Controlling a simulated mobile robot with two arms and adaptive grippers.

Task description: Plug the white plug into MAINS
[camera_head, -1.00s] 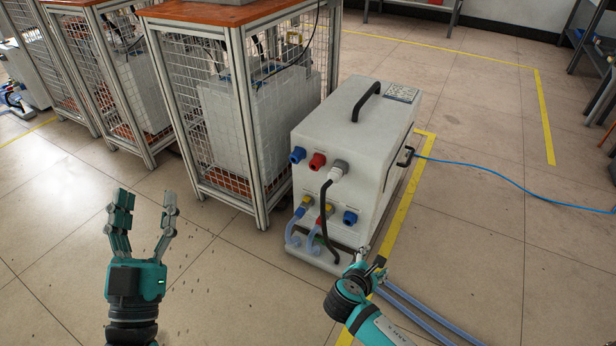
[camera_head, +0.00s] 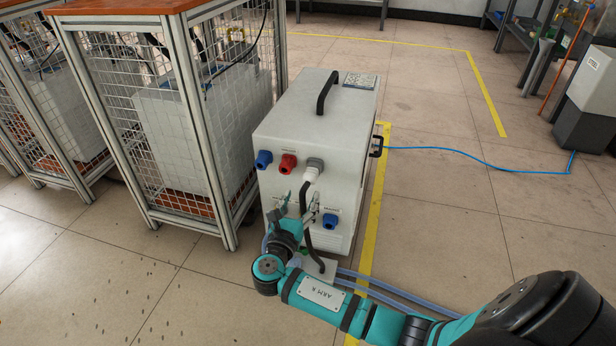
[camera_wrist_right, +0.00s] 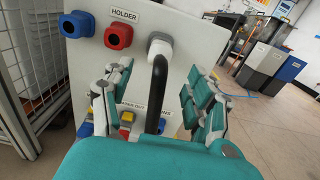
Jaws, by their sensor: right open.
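The white plug (camera_head: 313,170), with a thick black cable, sits in the upper right fitting on the front of the white box (camera_head: 320,105). It also shows in the right wrist view (camera_wrist_right: 160,44), near a label reading HOLDER. Lower on that front is a label of which only "INS" shows (camera_wrist_right: 164,113); the cable and my finger cover the rest. My right gripper (camera_head: 299,204) is open in front of the panel, below the plug. In the wrist view its fingers (camera_wrist_right: 155,100) stand either side of the black cable, apart from it. My left gripper is out of view.
Blue (camera_head: 264,159) and red (camera_head: 288,164) connectors sit left of the plug. A blue connector (camera_head: 330,221) is lower right. A wire-mesh cabinet (camera_head: 190,130) stands close on the left. Hoses run over the floor at the lower right. Open floor lies right of the box.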

